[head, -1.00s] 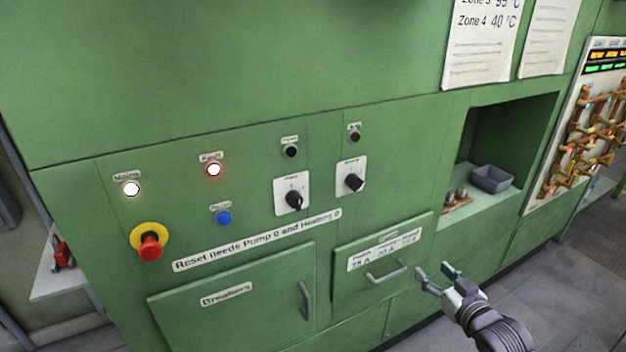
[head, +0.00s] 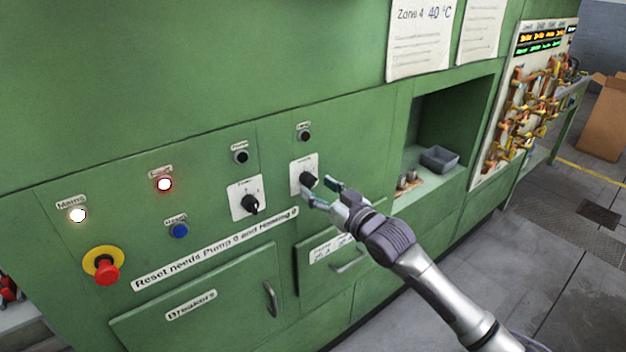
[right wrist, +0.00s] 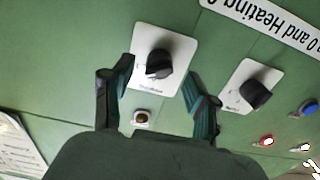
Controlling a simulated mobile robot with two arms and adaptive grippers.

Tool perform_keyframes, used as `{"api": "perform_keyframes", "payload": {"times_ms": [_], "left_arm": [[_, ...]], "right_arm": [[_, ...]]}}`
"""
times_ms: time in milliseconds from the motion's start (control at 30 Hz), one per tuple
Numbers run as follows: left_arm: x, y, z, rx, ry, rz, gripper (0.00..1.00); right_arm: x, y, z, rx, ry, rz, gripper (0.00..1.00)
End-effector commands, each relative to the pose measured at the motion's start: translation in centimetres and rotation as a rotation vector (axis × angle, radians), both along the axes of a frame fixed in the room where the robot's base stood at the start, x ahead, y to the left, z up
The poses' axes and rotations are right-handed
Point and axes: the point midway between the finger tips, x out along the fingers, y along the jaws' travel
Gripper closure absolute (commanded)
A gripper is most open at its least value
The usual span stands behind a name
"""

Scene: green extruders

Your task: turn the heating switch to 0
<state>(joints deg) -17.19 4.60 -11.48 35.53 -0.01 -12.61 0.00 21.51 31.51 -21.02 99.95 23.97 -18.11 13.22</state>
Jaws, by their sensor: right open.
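The heating switch (head: 308,179) is a black rotary knob on a white plate, the right one of two on the green panel. Its handle looks turned off vertical; its position marks are too small to read. My right gripper (head: 319,188) is open just in front of it, fingertips close to the plate. In the right wrist view the heating knob (right wrist: 158,64) shows between the spread fingers (right wrist: 160,74), nearer their tips, with a visible gap on both sides. I cannot tell how far the tips are from the plate. My left gripper is out of view.
The pump switch (head: 250,204) sits left of the heating switch. Further left are a blue button (head: 179,230), a lit red lamp (head: 164,184) and a red emergency stop (head: 106,271). A drawer handle (head: 350,262) sticks out below my right gripper.

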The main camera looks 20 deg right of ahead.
Motion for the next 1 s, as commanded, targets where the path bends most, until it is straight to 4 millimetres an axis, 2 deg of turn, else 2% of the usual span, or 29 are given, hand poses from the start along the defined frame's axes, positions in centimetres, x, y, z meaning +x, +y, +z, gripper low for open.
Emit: {"api": "perform_keyframes", "payload": {"times_ms": [100, 200, 533, 567, 900, 1000], "left_arm": [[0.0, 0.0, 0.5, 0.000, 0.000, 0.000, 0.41], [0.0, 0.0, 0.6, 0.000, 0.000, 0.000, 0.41], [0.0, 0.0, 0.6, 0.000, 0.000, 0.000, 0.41], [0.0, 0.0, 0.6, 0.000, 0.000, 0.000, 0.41], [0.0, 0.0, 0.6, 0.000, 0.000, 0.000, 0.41], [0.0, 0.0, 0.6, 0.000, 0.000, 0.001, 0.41]], "right_arm": [[1.5, 0.5, 0.2, 0.002, 0.000, 0.000, 0.41], [2.1, 0.8, 0.0, 0.001, 0.000, 0.000, 0.41], [2.4, 0.9, -0.1, 0.000, 0.000, 0.000, 0.41], [2.4, 0.9, -0.1, 0.000, 0.000, 0.000, 0.44], [2.4, 0.9, -0.1, 0.000, 0.000, 0.000, 1.00], [2.4, 0.9, -0.1, -0.002, -0.001, 0.000, 1.00]]}}
